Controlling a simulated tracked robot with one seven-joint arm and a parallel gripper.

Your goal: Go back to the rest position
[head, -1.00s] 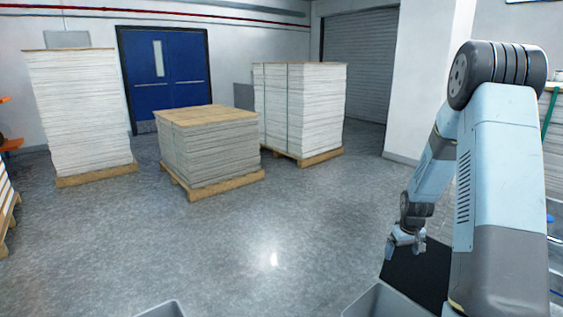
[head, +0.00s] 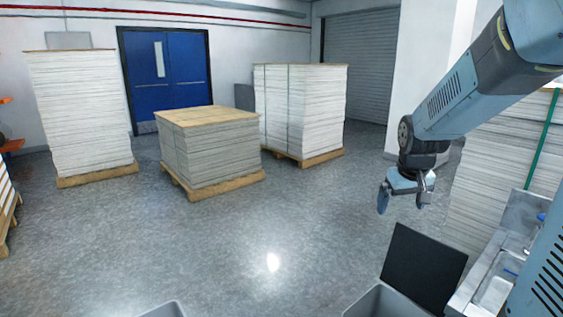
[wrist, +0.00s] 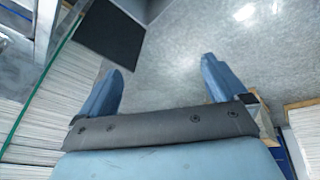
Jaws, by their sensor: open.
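My gripper (head: 405,195) hangs in the air at the right of the head view, over the floor and above the dark panel (head: 424,268). In the wrist view my gripper (wrist: 168,78) shows two blue fingers wide apart. Nothing is between them. The grey floor lies beyond the fingertips. My arm is raised and reaches in from the upper right of the head view.
Strapped paper stacks on pallets include a low one (head: 210,150) and a tall one (head: 300,110). Another stack (head: 500,165) stands close right of my gripper, behind a metal sink-like unit (head: 495,285). Grey bins edge the bottom. The middle floor (head: 270,230) is clear.

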